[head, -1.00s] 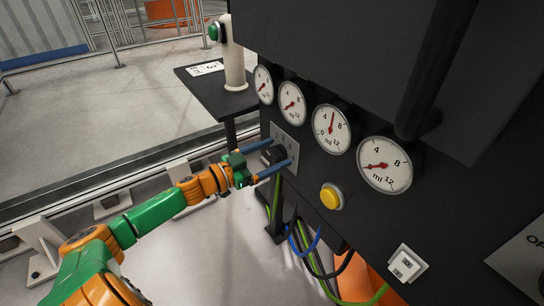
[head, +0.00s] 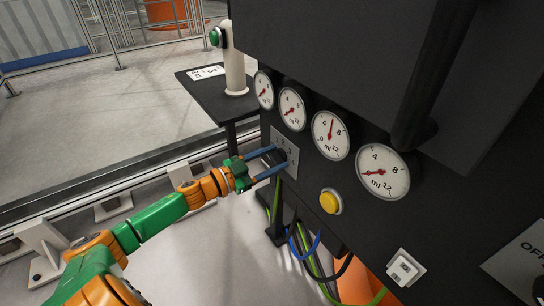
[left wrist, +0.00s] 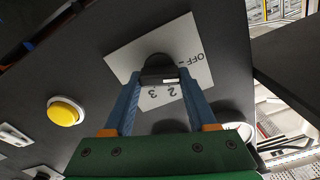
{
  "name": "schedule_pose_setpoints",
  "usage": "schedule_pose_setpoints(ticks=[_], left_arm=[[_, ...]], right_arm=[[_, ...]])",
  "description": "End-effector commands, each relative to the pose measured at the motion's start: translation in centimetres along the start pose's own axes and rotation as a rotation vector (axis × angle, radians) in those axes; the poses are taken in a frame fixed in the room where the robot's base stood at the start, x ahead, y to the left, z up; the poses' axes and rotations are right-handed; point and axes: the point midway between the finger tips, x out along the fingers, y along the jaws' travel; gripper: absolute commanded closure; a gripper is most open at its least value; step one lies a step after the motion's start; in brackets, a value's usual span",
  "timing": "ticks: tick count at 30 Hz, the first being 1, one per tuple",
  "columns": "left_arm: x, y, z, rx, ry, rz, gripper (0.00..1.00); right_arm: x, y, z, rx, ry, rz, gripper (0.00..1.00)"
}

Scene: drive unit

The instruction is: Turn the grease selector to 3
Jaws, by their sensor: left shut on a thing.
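The grease selector is a black knob (left wrist: 158,66) on a light grey plate (left wrist: 195,36) fixed to the dark panel. The plate (head: 291,148) also shows in the head view, below the small gauges. In the left wrist view, OFF shows to the right of the knob, and 2 and 3 show below it. A small white mark is on the knob's lower right part; which label it points to I cannot tell. My left gripper (head: 281,156) is shut on the knob, with one blue finger on each side. My right gripper is not in view.
Several round gauges (head: 330,134) line the panel above the plate. A yellow button (head: 330,201) and a white switch (head: 404,267) sit lower right. Cables (head: 306,245) hang below. A dark side table (head: 222,101) with a green-buttoned post stands behind.

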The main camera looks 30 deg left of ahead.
Motion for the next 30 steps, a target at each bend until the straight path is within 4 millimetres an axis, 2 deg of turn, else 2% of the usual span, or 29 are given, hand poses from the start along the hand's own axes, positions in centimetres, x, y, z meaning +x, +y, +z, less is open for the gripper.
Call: schedule_pose_setpoints(ticks=[15, 30], left_arm=[[0.0, 0.3, 0.0, 0.483, -0.001, 0.0, 0.98], [0.0, 0.6, 0.3, 0.961, 0.0, 0.002, 0.98]], right_arm=[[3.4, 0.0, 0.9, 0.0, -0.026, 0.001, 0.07], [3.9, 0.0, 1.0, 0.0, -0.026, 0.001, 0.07]])
